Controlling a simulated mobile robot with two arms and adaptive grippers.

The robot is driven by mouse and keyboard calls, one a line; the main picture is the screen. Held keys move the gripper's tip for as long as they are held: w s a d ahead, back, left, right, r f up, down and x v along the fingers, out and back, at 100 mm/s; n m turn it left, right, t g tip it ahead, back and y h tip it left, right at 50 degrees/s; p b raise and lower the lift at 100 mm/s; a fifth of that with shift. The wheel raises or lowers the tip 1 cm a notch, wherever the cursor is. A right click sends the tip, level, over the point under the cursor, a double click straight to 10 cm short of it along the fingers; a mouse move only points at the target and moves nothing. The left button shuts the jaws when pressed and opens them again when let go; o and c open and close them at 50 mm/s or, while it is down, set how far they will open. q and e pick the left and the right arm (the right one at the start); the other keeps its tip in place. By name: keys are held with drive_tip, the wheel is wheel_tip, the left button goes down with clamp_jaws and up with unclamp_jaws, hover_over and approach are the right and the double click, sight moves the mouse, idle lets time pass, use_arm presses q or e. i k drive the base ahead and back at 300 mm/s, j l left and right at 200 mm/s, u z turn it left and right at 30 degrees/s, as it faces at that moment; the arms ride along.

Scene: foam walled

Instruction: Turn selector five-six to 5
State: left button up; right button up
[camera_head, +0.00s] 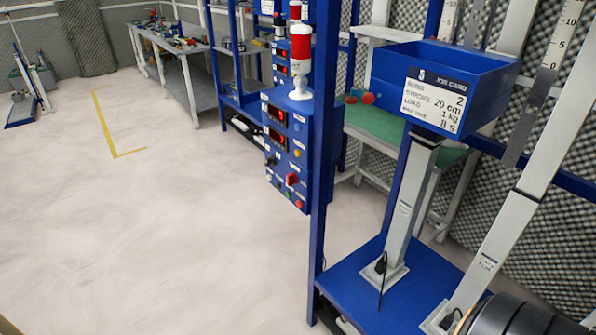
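A blue control panel (288,155) stands on a rack in the middle of the head view. It carries red-lit displays (277,114), small buttons and a red rotary knob (292,179). A dark knob (270,160) sits on its left part. The labels are too small to read, so I cannot tell which control is selector five-six or where it points. A blue bin (445,75) on a grey post bears a white job card (435,102) with a 5 at its top left. Neither of my grippers is in view.
A red and white signal lamp (300,50) stands on the panel. A blue base plate (365,290) with posts fills the lower right, with dark round parts (510,315) at the bottom edge. A workbench (180,50) stands at the back left. The pale floor (130,220) is clear.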

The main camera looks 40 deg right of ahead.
sight(271, 161)
drive_tip(key=z, duration=0.95)
drive_tip(key=i+j+z, duration=0.1)
drive_tip(key=z, duration=0.3)
drive_tip(key=i+j+z, duration=0.1)
drive_tip(key=j+z, duration=0.4)
drive_tip(key=z, duration=0.3)
drive_tip(key=j+z, duration=0.25)
drive_tip(key=z, duration=0.15)
drive_tip(key=i, duration=0.05)
